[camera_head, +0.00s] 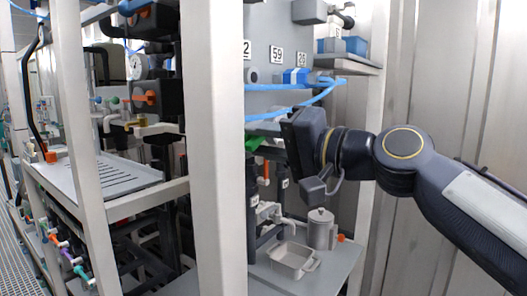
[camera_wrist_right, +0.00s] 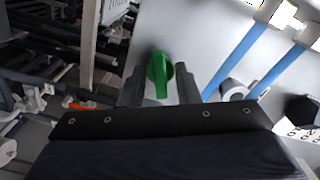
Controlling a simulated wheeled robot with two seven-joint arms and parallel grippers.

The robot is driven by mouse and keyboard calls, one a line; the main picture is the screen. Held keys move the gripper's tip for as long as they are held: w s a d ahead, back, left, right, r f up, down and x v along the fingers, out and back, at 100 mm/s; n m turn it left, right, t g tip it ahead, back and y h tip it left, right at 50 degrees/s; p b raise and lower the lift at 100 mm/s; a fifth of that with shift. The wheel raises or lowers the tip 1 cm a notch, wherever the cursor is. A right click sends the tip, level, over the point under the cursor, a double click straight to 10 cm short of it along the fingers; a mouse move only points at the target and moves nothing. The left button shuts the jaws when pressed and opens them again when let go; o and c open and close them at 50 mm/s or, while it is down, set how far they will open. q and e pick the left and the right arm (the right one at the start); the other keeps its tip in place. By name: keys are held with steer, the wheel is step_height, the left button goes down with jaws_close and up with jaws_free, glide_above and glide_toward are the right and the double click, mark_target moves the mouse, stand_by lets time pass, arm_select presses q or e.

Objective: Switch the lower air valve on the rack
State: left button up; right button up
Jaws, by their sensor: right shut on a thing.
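A green valve handle (camera_wrist_right: 159,72) sits on the grey panel of the rack, between the two fingers of my right gripper (camera_wrist_right: 158,88) in the right wrist view. The fingers are shut on it, one on each side. In the head view only a small piece of the green handle (camera_head: 252,143) shows, left of my dark right gripper (camera_head: 280,132). The fingertips are mostly hidden there by the gripper body and the rack. My left gripper is out of view.
A white rack post (camera_head: 218,150) stands just left of the valve. Blue hoses (camera_head: 290,111) run above it, near my gripper. Below are a metal jug (camera_head: 320,232) and a square metal pan (camera_head: 293,258) on a shelf (camera_head: 335,262). A corrugated wall (camera_head: 455,80) is at the right.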

steer(key=n+b, duration=0.1)
steer(key=n, duration=0.2)
steer(key=n+b, duration=0.2)
steer(key=shift+f+n, duration=0.2)
steer(key=shift+n, duration=0.2)
steer(key=n+b, duration=0.2)
steer(key=n, duration=0.3)
steer(key=shift+r, duration=0.1)
steer(key=shift+n, duration=0.3)
steer(key=o, duration=1)
steer(key=shift+r, duration=0.1)
